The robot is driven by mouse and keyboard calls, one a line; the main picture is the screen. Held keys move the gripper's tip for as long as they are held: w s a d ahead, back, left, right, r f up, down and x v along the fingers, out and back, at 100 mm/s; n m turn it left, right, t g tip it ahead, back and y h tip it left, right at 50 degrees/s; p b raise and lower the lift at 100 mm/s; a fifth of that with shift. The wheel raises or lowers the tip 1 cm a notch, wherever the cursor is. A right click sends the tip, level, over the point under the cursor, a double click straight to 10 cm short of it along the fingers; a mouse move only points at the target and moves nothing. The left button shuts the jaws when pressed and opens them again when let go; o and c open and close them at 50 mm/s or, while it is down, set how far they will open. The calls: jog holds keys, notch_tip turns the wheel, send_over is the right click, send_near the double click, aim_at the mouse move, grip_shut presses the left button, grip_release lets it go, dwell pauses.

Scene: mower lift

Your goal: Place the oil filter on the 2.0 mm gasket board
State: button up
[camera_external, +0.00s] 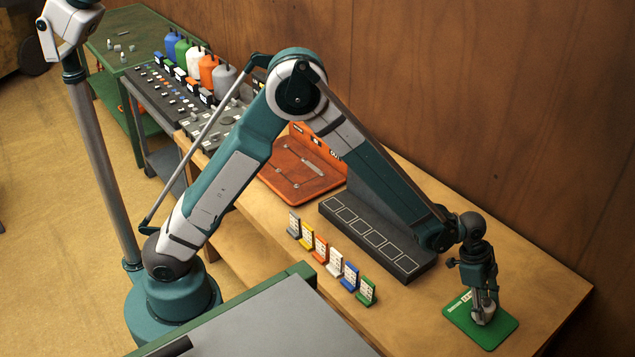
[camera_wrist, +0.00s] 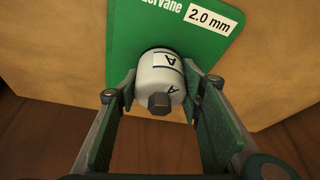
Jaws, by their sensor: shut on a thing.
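The oil filter (camera_wrist: 158,76) is a white can with a letter A on its label and a dark hex nut on its near end. My gripper (camera_wrist: 158,92) has a finger on each side of it and is shut on it. The 2.0 mm gasket board (camera_wrist: 130,30) is green, with a white "2.0 mm" label, and lies beyond the filter in the wrist view. In the external view the board (camera_external: 497,335) lies at the table's right end. My gripper (camera_external: 484,302) points down over it with the filter (camera_external: 485,314). I cannot tell whether the filter touches the board.
A dark tray (camera_external: 372,236) with several outlined squares lies left of the board. Several small coloured card stands (camera_external: 328,257) line the table's front. An orange-red board (camera_external: 300,172) lies farther back. Bare wood (camera_external: 545,290) surrounds the green board.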

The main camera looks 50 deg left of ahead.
jog(key=shift+f, duration=0.2)
jog(key=o, duration=1)
jog(key=shift+r, duration=0.15)
jog(key=shift+p+v, duration=0.3)
jog(key=shift+v, duration=5.75)
jog(key=shift+a, duration=0.1)
